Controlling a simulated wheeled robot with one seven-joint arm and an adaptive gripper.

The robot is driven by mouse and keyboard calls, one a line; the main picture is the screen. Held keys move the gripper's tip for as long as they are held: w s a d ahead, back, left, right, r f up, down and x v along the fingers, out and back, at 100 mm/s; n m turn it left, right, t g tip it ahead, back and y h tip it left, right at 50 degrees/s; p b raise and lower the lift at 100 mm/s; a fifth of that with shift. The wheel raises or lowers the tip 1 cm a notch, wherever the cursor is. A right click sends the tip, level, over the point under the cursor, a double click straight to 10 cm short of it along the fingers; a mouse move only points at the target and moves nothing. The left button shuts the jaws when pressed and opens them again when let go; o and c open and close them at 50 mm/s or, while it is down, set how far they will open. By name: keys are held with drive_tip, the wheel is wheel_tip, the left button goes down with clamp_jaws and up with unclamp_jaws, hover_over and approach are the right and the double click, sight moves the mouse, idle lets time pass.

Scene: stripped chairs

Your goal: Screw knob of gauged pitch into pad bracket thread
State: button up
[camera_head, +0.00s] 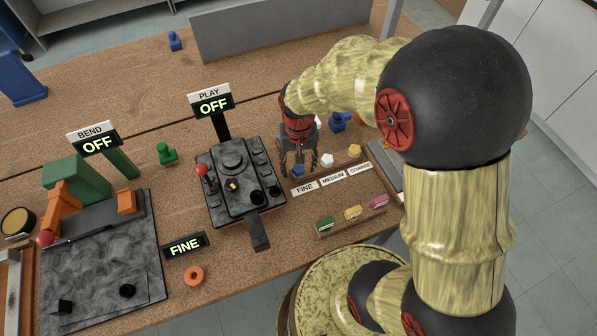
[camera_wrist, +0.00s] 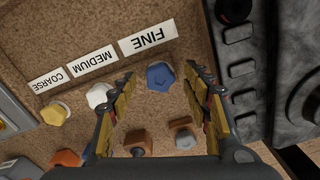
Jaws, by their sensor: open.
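A blue knob (camera_head: 298,171) sits by the FINE label (camera_head: 305,188); in the wrist view the knob (camera_wrist: 160,77) lies between my open fingers. My gripper (camera_head: 299,160) points down over it and appears empty. A white knob (camera_head: 327,163) is by the MEDIUM label (camera_head: 333,179), and a yellow knob (camera_head: 354,151) by the COARSE label (camera_head: 360,168). A lit sign (camera_head: 185,245) reads FINE. A dark fixture (camera_head: 226,160) with a red-tipped lever stands left of my gripper under a PLAY sign reading OFF. I cannot tell which part is the pad bracket thread.
A second dark fixture (camera_head: 108,265) with orange clamps stands at left under a BEND sign reading OFF. An orange ring (camera_head: 194,276) lies near the front edge. A grey panel (camera_head: 280,28) stands at the back.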

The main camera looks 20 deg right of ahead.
sight(299, 169)
drive_tip(key=shift+f, duration=0.1)
drive_tip(key=shift+c, duration=1.4)
drive_tip(key=c, duration=0.9)
drive_tip(key=shift+r, duration=0.65)
wheel_tip(299, 169, up, 2)
drive_tip(key=shift+r+p, duration=0.2)
drive_tip(key=shift+p, duration=0.4)
drive_tip(key=shift+s+a+r+p, duration=0.25)
drive_tip(key=shift+s+r+p, duration=0.35)
drive_tip(key=shift+s+r, duration=1.35)
drive_tip(key=shift+s+a+r+p, duration=0.25)
drive_tip(key=shift+s+r+p, duration=0.65)
drive_tip(key=shift+s, duration=1.8)
drive_tip(key=shift+s+a+r+p, duration=0.25)
drive_tip(key=shift+s+r+p, duration=0.1)
drive_tip(key=shift+s+r, duration=1.7)
drive_tip(key=shift+s+f, duration=0.25)
